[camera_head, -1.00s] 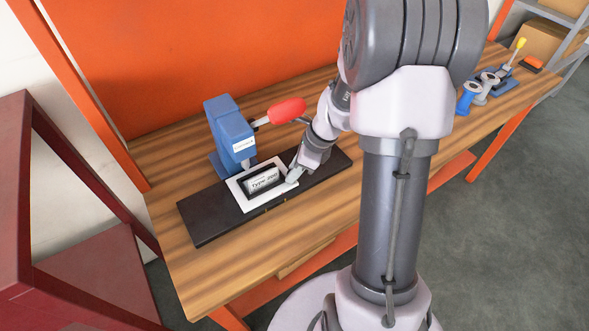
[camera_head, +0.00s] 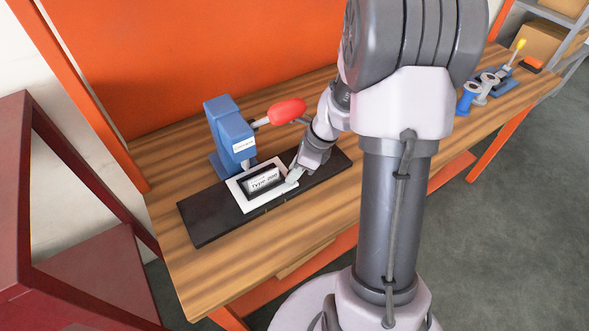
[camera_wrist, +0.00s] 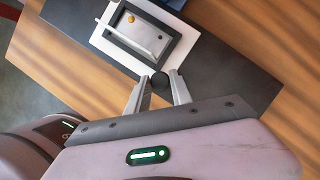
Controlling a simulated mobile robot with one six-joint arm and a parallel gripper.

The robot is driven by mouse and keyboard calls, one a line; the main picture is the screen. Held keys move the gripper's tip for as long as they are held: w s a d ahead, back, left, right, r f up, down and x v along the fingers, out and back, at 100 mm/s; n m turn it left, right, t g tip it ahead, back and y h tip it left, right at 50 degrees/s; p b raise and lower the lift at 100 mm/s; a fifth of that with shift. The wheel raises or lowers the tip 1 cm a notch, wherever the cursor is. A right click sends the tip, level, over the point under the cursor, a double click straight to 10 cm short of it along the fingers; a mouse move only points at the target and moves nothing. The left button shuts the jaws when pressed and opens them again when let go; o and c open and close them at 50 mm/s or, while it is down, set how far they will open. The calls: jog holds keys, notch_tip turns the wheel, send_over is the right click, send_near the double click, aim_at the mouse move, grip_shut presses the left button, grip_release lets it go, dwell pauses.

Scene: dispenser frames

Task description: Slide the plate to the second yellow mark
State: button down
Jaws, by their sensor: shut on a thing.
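The plate (camera_head: 248,206) is a white frame with a dark recess and a "Type 200" label block (camera_head: 264,181). It lies on a long black rail (camera_head: 205,217) on the bench, in front of a blue dispenser (camera_head: 228,130) with a red lever handle (camera_head: 287,111). My gripper (camera_head: 292,178) is at the plate's right end. No yellow mark shows clearly now on the rail's front edge.
The rail has bare length on both sides of the plate. The wooden bench (camera_head: 190,275) is clear in front. More dispensers (camera_head: 487,83) stand at the bench's far right. A dark red frame (camera_head: 75,255) stands at the left.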

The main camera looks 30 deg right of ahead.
aim_at(278, 184)
dwell(0.5)
jog(key=shift+a, duration=1.65)
jog(key=c, duration=1.2)
grip_release()
jog(key=shift+o, duration=0.2)
jog(key=p+v, duration=0.7)
jog(key=v, duration=1)
jog(key=shift+s+d+r, duration=0.15)
jog(key=shift+s+d, duration=0.05)
